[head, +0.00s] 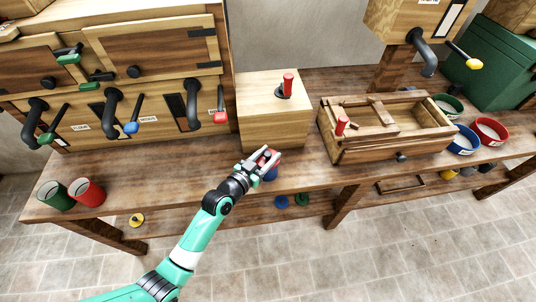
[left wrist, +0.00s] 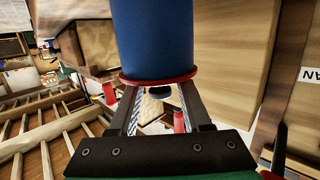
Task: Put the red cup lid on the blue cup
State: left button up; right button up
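The blue cup (head: 270,175) is near the front edge of the bench, mostly behind my left gripper in the head view. In the left wrist view the blue cup (left wrist: 155,38) is large at the top. The red cup lid (left wrist: 158,81) sits across the cup's end and looks flush with it. Its dark knob (left wrist: 160,92) points toward my gripper. The red lid (head: 268,158) also shows between the fingers in the head view. My left gripper (head: 266,157) is open, its fingers on either side of the knob with gaps. My right gripper is not in view.
A green cup (head: 54,196) and a red cup (head: 87,192) stand at the bench's left end. A wooden block (head: 272,118) with a red-handled lever is behind the gripper. A slatted wooden box (head: 375,145) stands to the right, with coloured bowls (head: 464,140) beyond it.

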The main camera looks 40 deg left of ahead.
pick_arm(q)
jog(key=shift+o, duration=0.6)
jog(key=shift+r, duration=0.1)
jog(key=shift+r+p, duration=0.3)
jog(key=shift+p, duration=0.1)
jog(key=shift+s+r+p, duration=0.25)
jog(key=shift+s+p, duration=0.05)
jog(key=shift+p, duration=0.05)
jog(key=p+v, duration=0.1)
jog(key=v, duration=1)
jog(key=shift+s, duration=0.2)
